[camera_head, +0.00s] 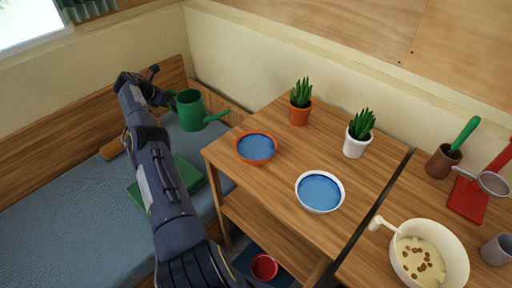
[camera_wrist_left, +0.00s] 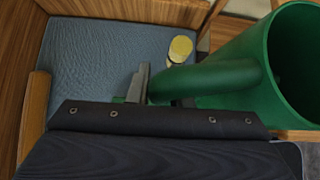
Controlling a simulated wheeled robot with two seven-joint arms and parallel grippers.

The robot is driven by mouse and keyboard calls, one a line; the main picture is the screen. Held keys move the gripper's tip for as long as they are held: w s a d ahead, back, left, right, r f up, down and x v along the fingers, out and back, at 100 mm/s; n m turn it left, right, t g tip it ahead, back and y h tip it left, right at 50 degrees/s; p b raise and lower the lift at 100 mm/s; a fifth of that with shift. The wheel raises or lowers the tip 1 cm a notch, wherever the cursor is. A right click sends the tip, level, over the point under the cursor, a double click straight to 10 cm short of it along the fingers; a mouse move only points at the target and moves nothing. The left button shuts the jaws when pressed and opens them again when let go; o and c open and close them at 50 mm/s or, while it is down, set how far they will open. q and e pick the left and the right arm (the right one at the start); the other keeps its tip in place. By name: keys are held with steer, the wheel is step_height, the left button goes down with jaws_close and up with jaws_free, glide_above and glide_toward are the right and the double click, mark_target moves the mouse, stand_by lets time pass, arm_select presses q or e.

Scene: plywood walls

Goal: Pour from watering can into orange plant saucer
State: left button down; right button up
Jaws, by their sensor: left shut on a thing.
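The green watering can (camera_head: 191,110) is in the air above the blue cushion, left of the table, roughly upright, its spout pointing right toward the table. My left gripper (camera_head: 170,97) is shut on its handle. In the left wrist view the can (camera_wrist_left: 296,62) fills the right side, with a finger of the gripper (camera_wrist_left: 146,88) at the handle. The orange plant saucer (camera_head: 257,148) lies on the table near its left edge, blue inside. The spout tip is apart from it, to its upper left. My right gripper is not in view.
A white saucer (camera_head: 320,191), also blue inside, sits right of the orange one. Potted plants (camera_head: 299,115) (camera_head: 356,145) stand behind. A cream bowl (camera_head: 453,247) and a red dustpan-like item (camera_head: 466,199) are at the right. A green book (camera_head: 183,184) lies on the cushion.

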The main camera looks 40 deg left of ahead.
arm_select(q)
step_height(320, 180, up, 6)
steer(key=p, duration=0.4)
steer(key=shift+f, duration=0.25)
steer(key=shift+d+r, duration=0.1)
steer(key=shift+r, duration=0.65)
